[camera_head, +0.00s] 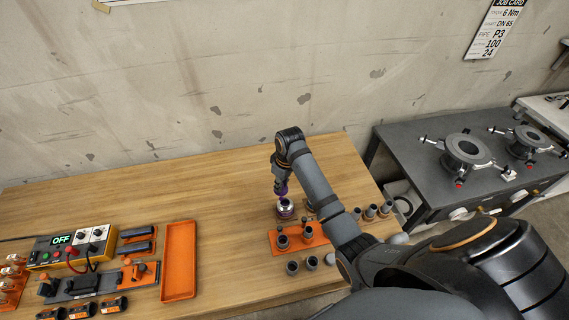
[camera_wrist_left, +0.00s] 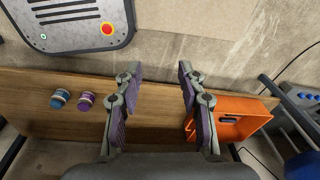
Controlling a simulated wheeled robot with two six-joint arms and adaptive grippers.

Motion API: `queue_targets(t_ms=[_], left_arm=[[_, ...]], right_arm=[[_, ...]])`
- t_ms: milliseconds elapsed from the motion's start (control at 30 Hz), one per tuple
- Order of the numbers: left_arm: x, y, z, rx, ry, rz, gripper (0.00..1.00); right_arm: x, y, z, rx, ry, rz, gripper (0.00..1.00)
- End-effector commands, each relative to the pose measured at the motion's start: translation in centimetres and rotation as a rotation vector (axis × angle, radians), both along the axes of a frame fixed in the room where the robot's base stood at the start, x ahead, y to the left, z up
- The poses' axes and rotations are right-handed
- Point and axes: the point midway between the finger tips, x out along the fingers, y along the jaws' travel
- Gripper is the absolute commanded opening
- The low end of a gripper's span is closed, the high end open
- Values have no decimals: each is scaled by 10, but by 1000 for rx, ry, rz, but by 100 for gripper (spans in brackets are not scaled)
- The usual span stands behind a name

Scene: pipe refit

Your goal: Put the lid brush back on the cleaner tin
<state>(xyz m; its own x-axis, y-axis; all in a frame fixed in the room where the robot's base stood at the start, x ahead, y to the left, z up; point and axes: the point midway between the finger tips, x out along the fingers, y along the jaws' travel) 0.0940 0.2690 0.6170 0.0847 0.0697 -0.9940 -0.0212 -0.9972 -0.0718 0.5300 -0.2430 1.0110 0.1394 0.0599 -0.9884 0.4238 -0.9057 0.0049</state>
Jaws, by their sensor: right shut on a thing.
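In the head view my right gripper (camera_head: 282,190) points down over a small tin (camera_head: 286,211) with a pale top and a dark purplish body, at the right part of the bench. The gripper is shut at the tin's top, on what looks like the lid brush; its fingers hide most of it. I cannot tell whether the lid is seated or just above the tin. My left gripper (camera_wrist_left: 157,72) is open and empty in the left wrist view. It is not seen in the head view.
An orange block (camera_head: 298,239) with dark fittings stands just in front of the tin; loose fittings (camera_head: 312,263) surround it. An orange tray (camera_head: 180,262) lies left, beside a control box (camera_head: 72,246). The left wrist view shows blue (camera_wrist_left: 60,98) and purple (camera_wrist_left: 86,101) pots and an orange bin (camera_wrist_left: 243,104).

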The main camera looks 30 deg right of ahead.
Motion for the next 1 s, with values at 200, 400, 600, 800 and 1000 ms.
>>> queue_targets(t_ms=[200,400,600,800,1000], left_arm=[[8,4,33,6,-13,-2,40],[16,9,31,12,-25,-5,40],[15,9,30,12,-23,-5,40],[12,8,30,10,-19,-5,40],[11,7,30,9,-17,-3,40]], right_arm=[[6,-24,8,12,-3,91,0],[6,-24,2,14,-4,95,0],[6,-24,-14,13,-2,94,0],[6,-24,-29,13,-4,93,0],[6,-24,-29,13,-4,93,0]])
